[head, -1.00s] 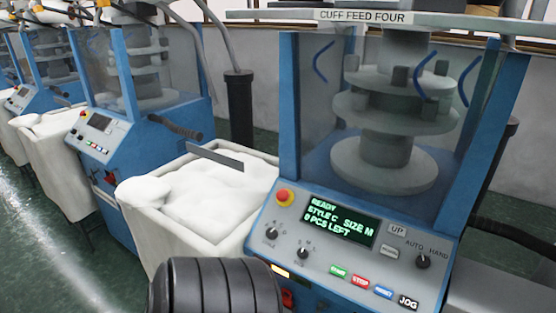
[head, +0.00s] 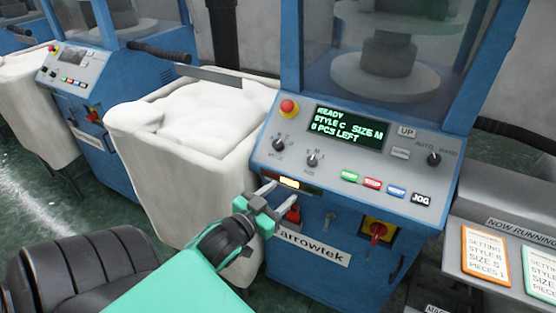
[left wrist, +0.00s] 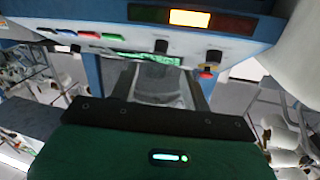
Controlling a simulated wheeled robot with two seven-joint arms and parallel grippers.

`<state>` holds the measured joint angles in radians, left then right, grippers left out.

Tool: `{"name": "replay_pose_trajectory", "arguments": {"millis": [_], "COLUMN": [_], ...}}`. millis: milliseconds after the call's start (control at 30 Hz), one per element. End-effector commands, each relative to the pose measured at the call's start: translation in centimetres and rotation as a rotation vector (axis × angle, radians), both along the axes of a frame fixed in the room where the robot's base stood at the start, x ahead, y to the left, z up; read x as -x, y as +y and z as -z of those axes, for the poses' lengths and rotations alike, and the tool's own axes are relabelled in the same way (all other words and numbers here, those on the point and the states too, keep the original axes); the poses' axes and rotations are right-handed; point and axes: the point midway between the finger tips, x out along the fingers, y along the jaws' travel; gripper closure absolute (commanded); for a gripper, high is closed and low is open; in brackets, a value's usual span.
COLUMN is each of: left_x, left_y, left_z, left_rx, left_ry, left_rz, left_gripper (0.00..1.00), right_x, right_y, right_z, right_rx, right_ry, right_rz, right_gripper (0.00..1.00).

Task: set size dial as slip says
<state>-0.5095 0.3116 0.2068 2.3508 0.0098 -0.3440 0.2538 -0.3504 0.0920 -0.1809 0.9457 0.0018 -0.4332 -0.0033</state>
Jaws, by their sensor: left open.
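The size dial (head: 312,160) is a small black knob on the sloping panel of the blue machine; it also shows in the left wrist view (left wrist: 162,46). The style dial (head: 279,145) is up and left of it. The screen (head: 346,132) reads READY, STYLE C, SIZE M. An orange-edged slip (head: 486,254) at the right reads STYLE B, SIZE S, PIECES 1. A green-edged slip (head: 540,270) is partly cut off; its size is unclear. My left gripper (head: 284,191) is open and empty, below the dials near the panel's lower edge. My right gripper is out of view.
A red stop button (head: 289,107) sits left of the screen. Several coloured buttons (head: 372,184) and the auto-hand knob (head: 433,159) are right of the dials. A lit amber lamp (head: 289,183) and a red switch (head: 377,232) are lower. A white bin (head: 168,190) stands left.

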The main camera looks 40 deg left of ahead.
Motion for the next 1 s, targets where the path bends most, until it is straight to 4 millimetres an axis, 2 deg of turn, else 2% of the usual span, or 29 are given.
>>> {"name": "replay_pose_trajectory", "arguments": {"millis": [100, 267, 1000], "left_x": [0.3, -0.5, -11.4], "left_y": [-0.3, -0.3, 0.1], "left_z": [-1.6, -2.0, -1.9], "left_rx": [-0.004, -0.004, -0.004], "left_ry": [-0.031, -0.036, -0.035], "left_rz": [0.007, 0.009, 0.008], "left_gripper": [0.52, 0.52, 0.52], "right_x": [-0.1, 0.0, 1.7], "right_y": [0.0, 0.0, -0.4], "right_z": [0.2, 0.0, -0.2], "right_rx": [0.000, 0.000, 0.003], "right_ry": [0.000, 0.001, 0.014], "right_rz": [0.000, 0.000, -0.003], "right_gripper": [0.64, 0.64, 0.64]}}
